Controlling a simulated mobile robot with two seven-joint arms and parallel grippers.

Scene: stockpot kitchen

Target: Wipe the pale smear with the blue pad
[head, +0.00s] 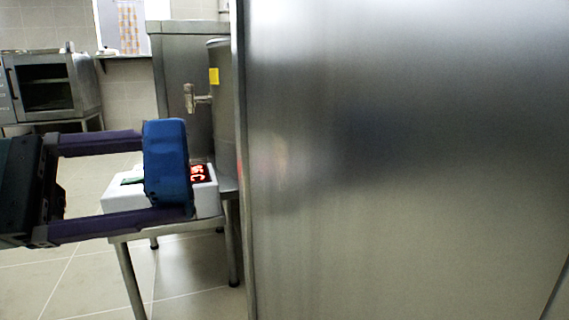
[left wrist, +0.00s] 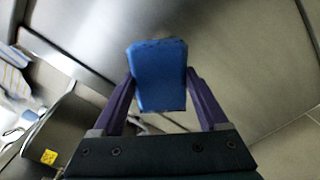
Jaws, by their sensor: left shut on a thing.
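The blue pad (head: 167,163) is held between the two purple fingers of my left gripper (head: 165,178), in front of and left of a large steel panel (head: 400,160). In the left wrist view the blue pad (left wrist: 158,75) sits between the fingertips, with the steel surface behind it. Whether the pad touches the steel cannot be told, but in the head view it appears apart from the panel's edge. I cannot make out a clear pale smear; the panel shows only soft, blurry light and dark patches. My right gripper is in neither view.
A white box with a red lit display (head: 120,200) stands on a small steel table (head: 160,229) behind the pad. A steel pot with a tap (head: 222,120) and yellow label is beside it. An oven (head: 50,83) stands far left. The tiled floor at lower left is clear.

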